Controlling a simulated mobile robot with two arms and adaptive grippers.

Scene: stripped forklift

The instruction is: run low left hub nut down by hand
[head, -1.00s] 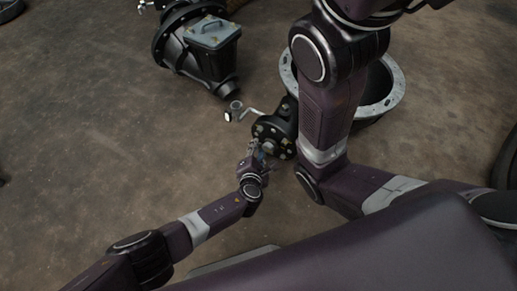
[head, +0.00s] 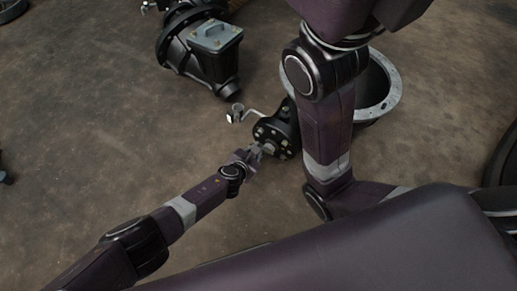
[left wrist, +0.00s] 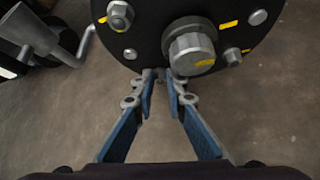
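The hub (head: 277,133) is a dark round flange with pale bolt heads and nuts, and it also fills the top of the left wrist view (left wrist: 150,38). A large grey centre piece (left wrist: 191,47) with yellow marks sticks out of it. A small nut (left wrist: 130,54) sits at the flange's low left, and a bigger one (left wrist: 120,15) is above it. My left gripper (left wrist: 164,80) has blue-padded fingers with a narrow gap between them. Its tips are at the flange's lower edge, below and right of the small nut. In the head view the left gripper (head: 256,151) is beside the hub face. My right gripper is out of view.
A bent crank-like rod (head: 258,115) and a small ring piece (head: 237,112) are behind the hub. A grey-rimmed bowl-shaped housing (head: 393,92) stands to the right, partly behind my arm. A dark housing with a grey box (head: 215,36) is at the back.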

